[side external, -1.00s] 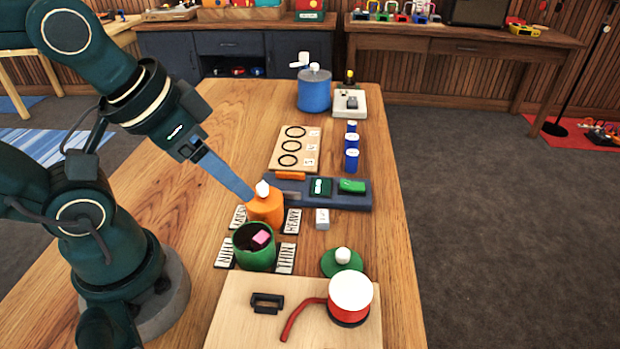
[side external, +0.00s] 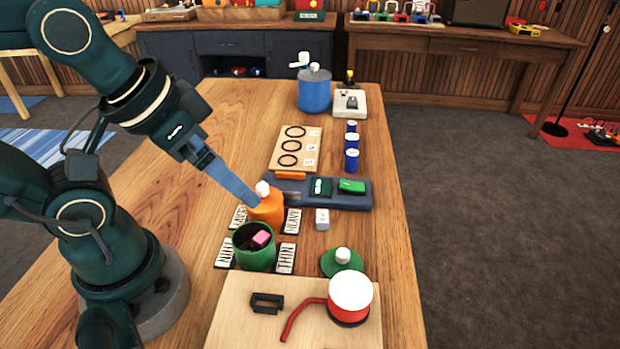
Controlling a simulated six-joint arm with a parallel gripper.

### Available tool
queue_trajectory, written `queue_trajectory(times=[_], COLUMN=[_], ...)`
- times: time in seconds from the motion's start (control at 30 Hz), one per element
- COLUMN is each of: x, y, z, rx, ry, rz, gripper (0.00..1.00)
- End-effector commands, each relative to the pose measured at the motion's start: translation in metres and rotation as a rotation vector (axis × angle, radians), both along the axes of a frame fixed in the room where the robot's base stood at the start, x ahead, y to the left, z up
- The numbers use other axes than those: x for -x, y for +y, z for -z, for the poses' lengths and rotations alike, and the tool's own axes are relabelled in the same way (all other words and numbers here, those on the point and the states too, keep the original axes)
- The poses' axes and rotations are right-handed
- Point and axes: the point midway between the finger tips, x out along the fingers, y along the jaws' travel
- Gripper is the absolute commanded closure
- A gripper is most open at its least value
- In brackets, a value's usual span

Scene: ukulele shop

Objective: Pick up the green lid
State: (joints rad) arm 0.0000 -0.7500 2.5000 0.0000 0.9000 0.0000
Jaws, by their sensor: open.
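The green lid (side external: 342,264) lies on the wooden table, a flat green disc with a white knob on top. It is right of the green pot (side external: 254,250), which stands uncovered with a pink block inside. My gripper (side external: 262,200) is open, its blue fingers pointing down and right at the white knob of the orange canister (side external: 267,212). Whether the fingers touch that knob cannot be told. My gripper is above and left of the green lid, well apart from it.
A red pot with a white top (side external: 349,295) sits on a pale board (side external: 240,315) just in front of the lid. A small white block (side external: 322,219) and a dark blue tray (side external: 360,204) lie behind it. Bare table (side external: 391,255) shows right of the lid.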

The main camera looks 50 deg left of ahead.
Motion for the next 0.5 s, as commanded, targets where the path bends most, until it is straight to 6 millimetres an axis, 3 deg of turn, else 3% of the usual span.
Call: queue_trajectory(times=[0.23,0.5], x=[-0.003,-0.043], y=[0.001,-0.005], z=[-0.004,-0.024], rx=[0.038,0.158], ry=[-0.015,-0.015], rz=[-0.077,-0.295], gripper=[0.0,0.0])
